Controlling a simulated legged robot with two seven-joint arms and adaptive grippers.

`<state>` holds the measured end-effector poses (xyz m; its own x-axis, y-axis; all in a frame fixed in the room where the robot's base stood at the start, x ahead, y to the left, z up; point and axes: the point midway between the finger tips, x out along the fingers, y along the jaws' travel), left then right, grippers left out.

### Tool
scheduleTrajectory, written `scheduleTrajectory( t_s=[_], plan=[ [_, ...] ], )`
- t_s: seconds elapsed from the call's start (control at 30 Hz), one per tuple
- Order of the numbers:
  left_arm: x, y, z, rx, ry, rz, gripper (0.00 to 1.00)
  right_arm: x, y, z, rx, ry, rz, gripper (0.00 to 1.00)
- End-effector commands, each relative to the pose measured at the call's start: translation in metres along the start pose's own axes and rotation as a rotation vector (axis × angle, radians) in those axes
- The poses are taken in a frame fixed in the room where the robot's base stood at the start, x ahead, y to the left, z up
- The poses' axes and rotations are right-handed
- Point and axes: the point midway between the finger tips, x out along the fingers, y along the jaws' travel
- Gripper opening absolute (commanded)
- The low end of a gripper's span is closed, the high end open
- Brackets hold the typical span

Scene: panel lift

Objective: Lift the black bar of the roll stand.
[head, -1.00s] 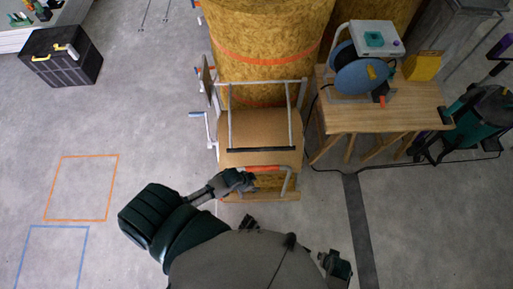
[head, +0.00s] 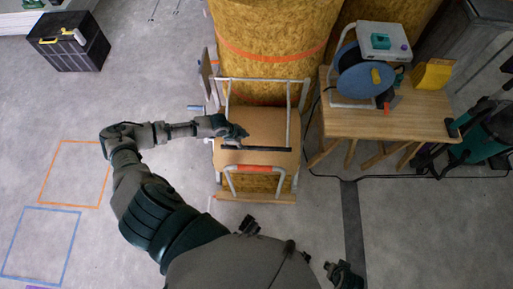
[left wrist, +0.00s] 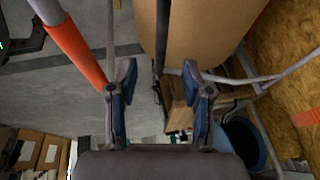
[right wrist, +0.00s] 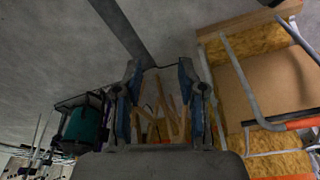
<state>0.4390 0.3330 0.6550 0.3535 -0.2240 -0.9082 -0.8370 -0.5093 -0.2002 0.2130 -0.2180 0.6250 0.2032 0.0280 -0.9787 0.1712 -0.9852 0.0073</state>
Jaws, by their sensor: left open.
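The roll stand (head: 219,168) is a grey tube frame around a wide brown roll (head: 258,122). Its thin black bar (head: 266,149) runs level across the front of the roll. My left gripper (head: 238,133) is over the roll, by the left part of the bar, and partly hides it. In the left wrist view the bar (left wrist: 162,35) points down the picture toward the gap between the open, empty fingers (left wrist: 160,72). I cannot tell how far above the bar they are. My right gripper (right wrist: 159,72) is open and empty, low at the right, away from the stand.
A tube with an orange sleeve (head: 258,169) crosses the stand's front, and it shows beside my left fingers (left wrist: 75,50). A wooden table (head: 432,112) with a blue cable reel (head: 362,82) stands right. A tall chipboard drum (head: 268,35) is behind.

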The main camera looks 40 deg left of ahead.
Motion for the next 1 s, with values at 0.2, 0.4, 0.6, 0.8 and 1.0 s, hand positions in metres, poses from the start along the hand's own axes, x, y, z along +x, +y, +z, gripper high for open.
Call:
scheduleTrajectory(
  t_s=[0.2, 0.4, 0.6, 0.8, 1.0],
  plan=[
    [0.060, 0.000, 0.008, -0.007, 0.005, 0.007, 0.50, -0.030, -0.008, -0.010, 0.000, 0.061, 0.004, 0.40],
    [0.098, 0.000, 0.007, -0.007, 0.004, 0.006, 0.50, -0.021, -0.014, -0.059, -0.008, 0.289, -0.011, 0.40],
    [0.124, 0.001, 0.002, -0.003, -0.001, 0.001, 0.50, -0.023, -0.014, -0.093, -0.009, 0.471, -0.029, 0.40],
    [0.135, 0.001, 0.002, -0.001, -0.001, 0.000, 0.50, -0.028, -0.017, -0.110, -0.010, 0.559, -0.035, 0.40],
    [0.137, -0.001, 0.006, -0.004, 0.003, 0.002, 0.50, -0.030, -0.021, -0.114, -0.013, 0.570, -0.029, 0.40]
  ],
)
